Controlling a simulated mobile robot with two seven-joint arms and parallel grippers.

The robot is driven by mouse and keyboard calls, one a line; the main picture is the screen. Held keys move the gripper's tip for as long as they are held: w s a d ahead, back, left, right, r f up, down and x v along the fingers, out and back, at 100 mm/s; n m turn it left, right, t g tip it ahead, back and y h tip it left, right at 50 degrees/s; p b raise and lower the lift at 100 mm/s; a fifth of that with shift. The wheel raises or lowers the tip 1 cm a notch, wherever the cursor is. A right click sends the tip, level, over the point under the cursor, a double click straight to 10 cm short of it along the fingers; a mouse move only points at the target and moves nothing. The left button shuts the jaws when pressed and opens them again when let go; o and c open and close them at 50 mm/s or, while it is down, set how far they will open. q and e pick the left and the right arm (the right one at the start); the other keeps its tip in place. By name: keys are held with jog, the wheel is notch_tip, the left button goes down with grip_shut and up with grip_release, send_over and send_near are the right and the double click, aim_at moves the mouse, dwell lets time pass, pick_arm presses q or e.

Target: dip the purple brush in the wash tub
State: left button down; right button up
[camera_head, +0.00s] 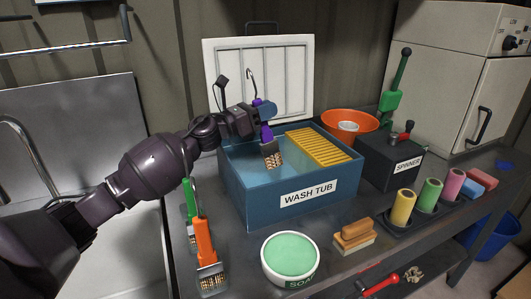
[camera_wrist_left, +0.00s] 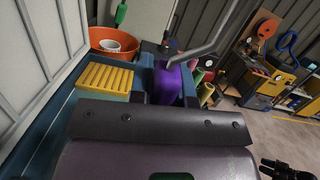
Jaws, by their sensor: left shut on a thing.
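The purple brush (camera_head: 268,146) hangs bristles down from my left gripper (camera_head: 262,112), which is shut on its handle. Its bristle end is over the left part of the wash tub (camera_head: 297,208), a blue box with pale blue water inside. I cannot tell whether the bristle tips touch the water. In the left wrist view the purple handle (camera_wrist_left: 168,82) shows beyond the dark wrist edge, with the tub rim beside it. A yellow ribbed rack (camera_head: 318,147) covers the right part of the tub.
The tub's white lid (camera_head: 258,75) stands open behind it. An orange bowl (camera_head: 350,124) and the spinner box (camera_head: 390,160) stand to the right. A soap bowl (camera_head: 290,257) and a hand brush (camera_head: 354,237) lie in front.

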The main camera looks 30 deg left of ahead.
pick_arm(q)
jog(key=shift+r+p, duration=0.3)
jog(key=shift+r, duration=0.55)
jog(key=shift+r+p, duration=0.35)
jog(key=shift+r, duration=0.2)
jog(key=shift+r+p, duration=0.8)
jog(key=shift+r, duration=0.5)
jog(key=shift+r+p, duration=0.6)
jog(key=shift+r, duration=0.35)
